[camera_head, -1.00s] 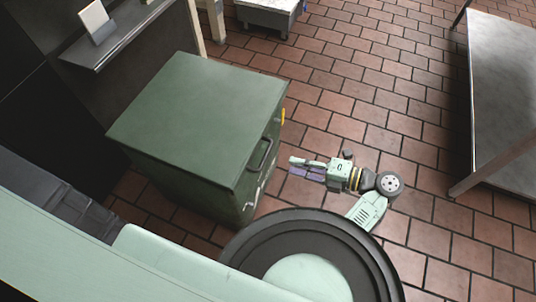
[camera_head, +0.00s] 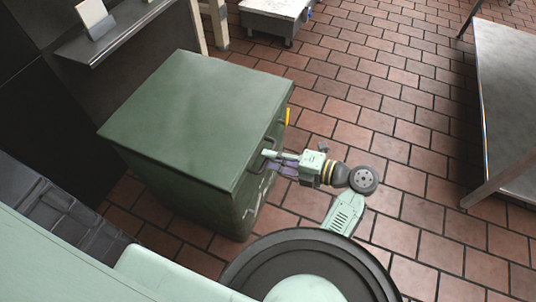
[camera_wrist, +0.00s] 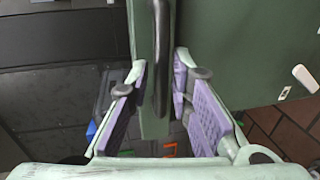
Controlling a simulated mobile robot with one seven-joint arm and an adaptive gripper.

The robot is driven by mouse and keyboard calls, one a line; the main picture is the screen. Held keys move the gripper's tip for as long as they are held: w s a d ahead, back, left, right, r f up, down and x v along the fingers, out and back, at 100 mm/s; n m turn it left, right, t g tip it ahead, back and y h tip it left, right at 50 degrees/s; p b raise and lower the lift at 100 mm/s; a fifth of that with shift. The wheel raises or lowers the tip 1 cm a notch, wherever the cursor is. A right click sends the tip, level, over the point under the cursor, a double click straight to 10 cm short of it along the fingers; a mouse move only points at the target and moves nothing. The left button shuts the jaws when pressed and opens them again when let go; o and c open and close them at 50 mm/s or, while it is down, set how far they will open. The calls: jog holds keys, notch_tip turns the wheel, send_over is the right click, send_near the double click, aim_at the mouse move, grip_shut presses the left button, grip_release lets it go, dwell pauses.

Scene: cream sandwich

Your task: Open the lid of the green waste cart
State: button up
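The green waste cart (camera_head: 190,185) stands left of centre in the head view, with its flat green lid (camera_head: 200,105) closed on top. A dark bar handle (camera_head: 262,150) is on its right-hand face, just below the lid edge. My gripper (camera_head: 268,156) is at that face, level with the handle. In the wrist view, its two purple-padded fingers (camera_wrist: 160,78) are spread, one on each side of the dark handle (camera_wrist: 161,65). The handle lies between the fingertips, with gaps visible. My gripper partly hides the handle in the head view.
A grey wall shelf (camera_head: 110,35) with a small white item is behind the cart. A metal table (camera_head: 510,100) stands at right and a low white-topped unit (camera_head: 273,15) at the back. Tiled floor (camera_head: 390,120) is clear right of the cart.

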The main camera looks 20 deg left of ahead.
jog(key=shift+x, duration=0.75)
jog(key=shift+c, duration=0.4)
grip_shut()
